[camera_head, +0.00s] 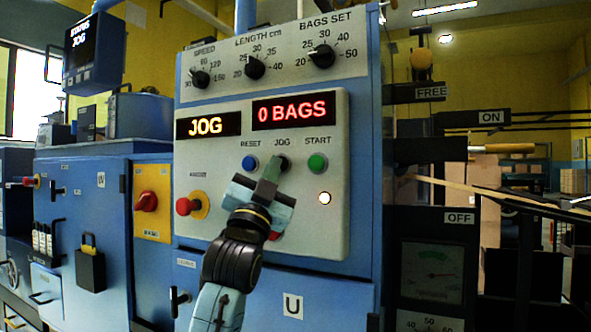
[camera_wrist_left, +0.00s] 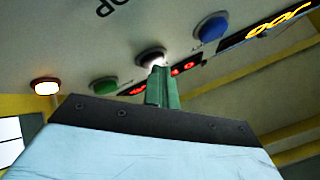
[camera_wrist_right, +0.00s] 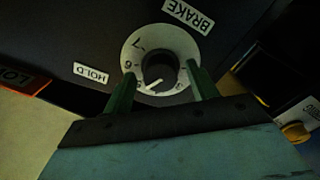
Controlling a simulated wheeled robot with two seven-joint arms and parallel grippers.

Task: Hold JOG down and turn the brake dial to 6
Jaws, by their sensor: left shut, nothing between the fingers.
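The JOG button (camera_head: 281,163) is in the middle of the button row in the head view. My left gripper (camera_head: 270,172) is shut, its fingertips at the JOG button and apparently touching it. In the left wrist view the closed fingertips (camera_wrist_left: 160,72) cover part of the JOG button (camera_wrist_left: 151,57). The left display (camera_head: 208,125) reads JOG. In the right wrist view the brake dial (camera_wrist_right: 160,66) has a white pointer toward the lower left, near 5, below the 6 mark. My right gripper (camera_wrist_right: 161,76) is open, one finger on each side of the dial's knob.
The blue RESET button (camera_head: 249,162) and green START button (camera_head: 317,162) flank JOG. A red stop button (camera_head: 188,206) is at the panel's left, and a lit round lamp (camera_head: 324,198) at its right.

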